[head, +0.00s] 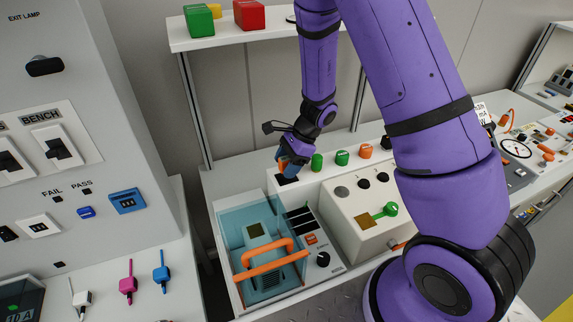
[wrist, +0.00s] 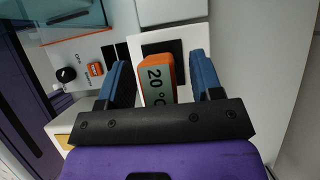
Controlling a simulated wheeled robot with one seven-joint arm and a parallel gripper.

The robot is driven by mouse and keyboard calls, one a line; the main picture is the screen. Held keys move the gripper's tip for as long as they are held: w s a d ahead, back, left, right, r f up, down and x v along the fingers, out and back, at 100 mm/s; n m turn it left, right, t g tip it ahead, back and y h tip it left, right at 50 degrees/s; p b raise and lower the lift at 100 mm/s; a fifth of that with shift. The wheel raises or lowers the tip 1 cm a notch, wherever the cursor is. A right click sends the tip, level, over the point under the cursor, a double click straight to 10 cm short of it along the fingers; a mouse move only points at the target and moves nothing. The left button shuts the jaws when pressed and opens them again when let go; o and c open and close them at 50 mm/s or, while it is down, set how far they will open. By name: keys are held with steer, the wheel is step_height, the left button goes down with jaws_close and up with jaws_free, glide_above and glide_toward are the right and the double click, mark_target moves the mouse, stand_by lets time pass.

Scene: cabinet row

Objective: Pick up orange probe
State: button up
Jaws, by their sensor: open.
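My gripper (wrist: 162,74) is open, with one blue finger on each side of the probe. A narrow gap shows at the right finger; contact at the left is hard to tell. In the head view, my gripper (head: 290,162) points down over the back left of the bench, and a bit of orange shows between its fingers. Most of the probe is hidden there.
A clear blue box with an orange handle (head: 268,258) stands in front of my gripper. Green (head: 317,162) and orange (head: 365,151) knobs line the ledge to its right. A shelf (head: 230,39) with coloured blocks is above. The grey cabinet (head: 85,130) is at left.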

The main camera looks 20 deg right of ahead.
steer(key=shift+c, duration=0.2)
steer(key=c, duration=1)
steer(key=shift+r, duration=0.1)
